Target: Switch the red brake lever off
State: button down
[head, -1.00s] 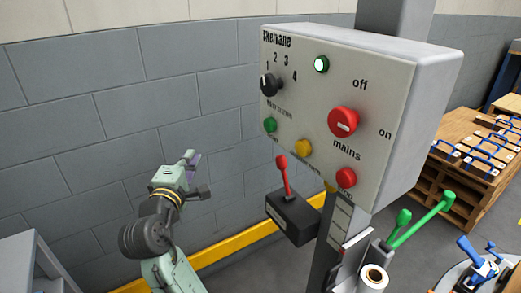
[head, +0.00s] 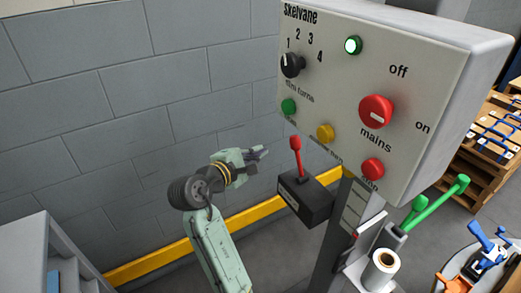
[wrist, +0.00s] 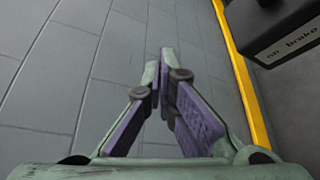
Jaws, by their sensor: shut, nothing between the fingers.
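The red brake lever (head: 296,158) stands up from a black box (head: 309,200) below the control panel in the head view. Its red knob is at the top and the lever leans only slightly. My gripper (head: 262,152) is to the left of the lever, at about knob height in the picture, and apart from it. In the wrist view my gripper (wrist: 164,68) is shut and empty. The black box (wrist: 275,25) shows at the upper right there, with the words "brake" and "on" on its label. The lever itself is out of the wrist view.
The control panel (head: 345,95) hangs above the box, with a lit green lamp (head: 353,45) and a red mains knob (head: 376,111). Green levers (head: 440,203) and a white roll (head: 381,270) are at the right. A grey block wall stands behind.

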aim_at(299, 159)
jog(key=w+d+p, duration=0.2)
jog(key=w+d, duration=0.2)
jog(key=d, duration=0.2)
jog(key=shift+p, duration=0.35)
jog(key=shift+d+r, duration=0.1)
jog(key=shift+d, duration=0.05)
